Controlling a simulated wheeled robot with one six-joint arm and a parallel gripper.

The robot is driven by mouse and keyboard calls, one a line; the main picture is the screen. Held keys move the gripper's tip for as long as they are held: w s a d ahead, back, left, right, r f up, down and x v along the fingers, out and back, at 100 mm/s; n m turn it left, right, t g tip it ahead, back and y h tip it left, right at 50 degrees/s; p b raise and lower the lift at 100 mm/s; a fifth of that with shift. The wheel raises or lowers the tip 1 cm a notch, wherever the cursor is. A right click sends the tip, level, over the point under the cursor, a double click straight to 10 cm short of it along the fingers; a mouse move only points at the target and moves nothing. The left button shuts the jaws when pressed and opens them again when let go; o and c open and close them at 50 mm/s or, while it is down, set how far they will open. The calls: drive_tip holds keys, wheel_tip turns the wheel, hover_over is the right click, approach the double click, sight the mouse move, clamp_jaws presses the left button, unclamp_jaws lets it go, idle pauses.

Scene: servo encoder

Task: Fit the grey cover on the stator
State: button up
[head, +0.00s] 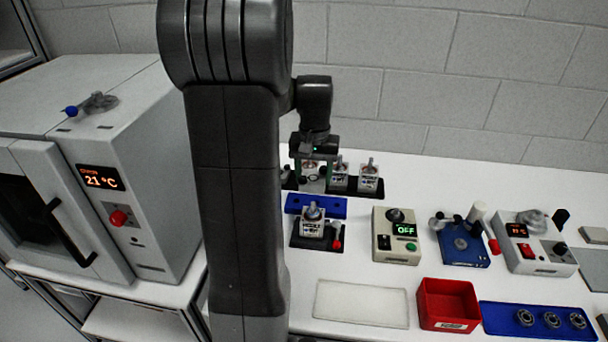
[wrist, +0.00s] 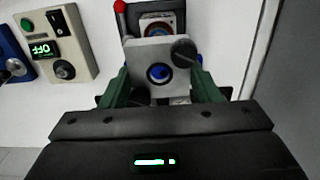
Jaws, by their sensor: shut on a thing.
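My gripper (wrist: 160,88) has green fingers shut on the grey cover (wrist: 137,58), a light grey square piece with a dark-centred blue round at its middle. A dark round part shows at the cover's right corner. In the head view my gripper (head: 314,160) is at the back of the bench, by the dark rack. The stator (head: 313,226) sits upright in a black fixture (head: 303,244), nearer than the gripper and apart from it. In the wrist view the stator (wrist: 160,24) shows beyond the cover, which partly hides it. The cover's underside is hidden.
A red-knobbed lever (head: 336,243) stands at the fixture's right, and a blue block (head: 328,207) lies behind it. Similar units stand on the rack (head: 367,190). An OFF-display box (head: 397,237) is to the right. A pale mat (head: 361,304) at the front is bare.

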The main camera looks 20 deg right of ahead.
drive_tip(key=b, duration=0.4)
hover_over(313, 205)
drive_tip(key=shift+w+d+f, duration=0.1)
drive_tip(key=shift+w+f, duration=0.15)
drive_tip(key=shift+f, duration=0.9)
drive_tip(key=shift+w+d+f, duration=0.1)
drive_tip(key=shift+w+f, duration=0.1)
drive_tip(key=shift+f, duration=0.9)
drive_tip(key=shift+f+b, duration=0.6)
drive_tip(key=shift+f, duration=0.55)
drive_tip(key=shift+f, duration=0.15)
drive_tip(key=shift+f+b, duration=0.7)
drive_tip(key=shift+f, duration=0.2)
drive_tip(key=shift+f, duration=0.1)
drive_tip(key=shift+f+b, duration=0.55)
drive_tip(key=shift+f, duration=0.2)
drive_tip(key=o, duration=1.5)
drive_tip(key=shift+c, duration=0.2)
